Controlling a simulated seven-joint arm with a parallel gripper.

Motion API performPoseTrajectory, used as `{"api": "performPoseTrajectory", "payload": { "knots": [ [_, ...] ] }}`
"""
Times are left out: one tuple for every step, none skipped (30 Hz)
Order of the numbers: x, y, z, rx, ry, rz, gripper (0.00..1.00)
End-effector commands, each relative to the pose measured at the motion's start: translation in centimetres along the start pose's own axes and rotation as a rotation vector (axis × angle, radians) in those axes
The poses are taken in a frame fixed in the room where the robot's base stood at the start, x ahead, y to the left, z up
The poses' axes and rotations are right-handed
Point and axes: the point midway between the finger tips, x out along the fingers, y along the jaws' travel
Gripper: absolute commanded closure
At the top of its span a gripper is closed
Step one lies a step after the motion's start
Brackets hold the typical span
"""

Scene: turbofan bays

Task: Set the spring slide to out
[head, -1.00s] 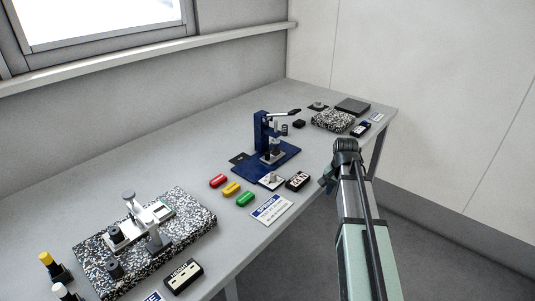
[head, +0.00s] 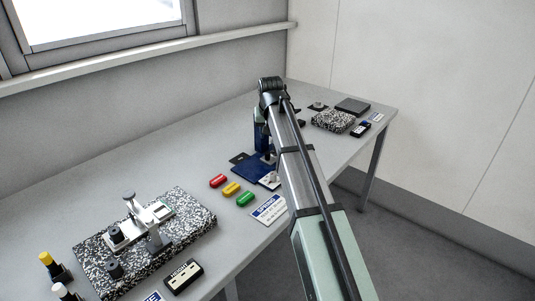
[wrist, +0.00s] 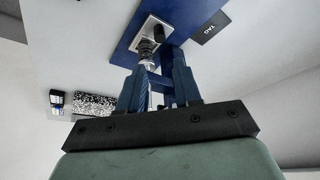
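A black tag (wrist: 210,27) lies beside the base. Red (head: 218,181), yellow (head: 231,189) and green (head: 245,199) pieces lie in front-left, near a blue-headed card (head: 268,209). A speckled plate with a metal fixture (head: 186,243) is at left; another speckled block (head: 333,121) is at right.

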Motion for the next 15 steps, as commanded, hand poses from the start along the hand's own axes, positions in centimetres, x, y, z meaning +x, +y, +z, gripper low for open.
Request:
{"api": "performPoseTrajectory", "payload": {
  "knots": [
    [0.2, -0.1, -0.1, -0.003, 0.000, 0.000, 0.67],
    [0.5, -0.1, 0.0, -0.003, 0.000, 0.000, 0.67],
    [0.8, -0.1, 0.0, -0.003, 0.000, 0.000, 0.67],
    [1.1, -0.1, 0.0, -0.003, 0.000, 0.000, 0.67],
    [1.5, 0.0, 0.0, -0.002, 0.000, 0.000, 0.67],
    [2.0, 0.0, 0.0, -0.002, 0.000, 0.000, 0.67],
    [2.5, 0.0, 0.0, -0.002, -0.001, 0.000, 0.67],
    [3.0, 0.0, 0.0, -0.002, -0.002, 0.000, 0.67],
    [3.7, 0.0, 0.0, -0.001, -0.002, 0.000, 0.67],
    [4.2, 0.0, 0.0, -0.001, -0.001, 0.000, 0.67],
    [4.6, 0.0, -0.1, -0.001, -0.001, 0.000, 0.67],
    [5.3, 0.0, 0.0, -0.001, -0.002, 0.000, 0.67],
    [5.9, 0.0, 0.0, -0.001, -0.002, 0.000, 0.67],
    [6.3, 0.0, 0.0, -0.001, -0.002, 0.000, 0.67],
    [7.0, 0.0, -0.1, 0.000, -0.001, 0.000, 0.67]
  ]
}}
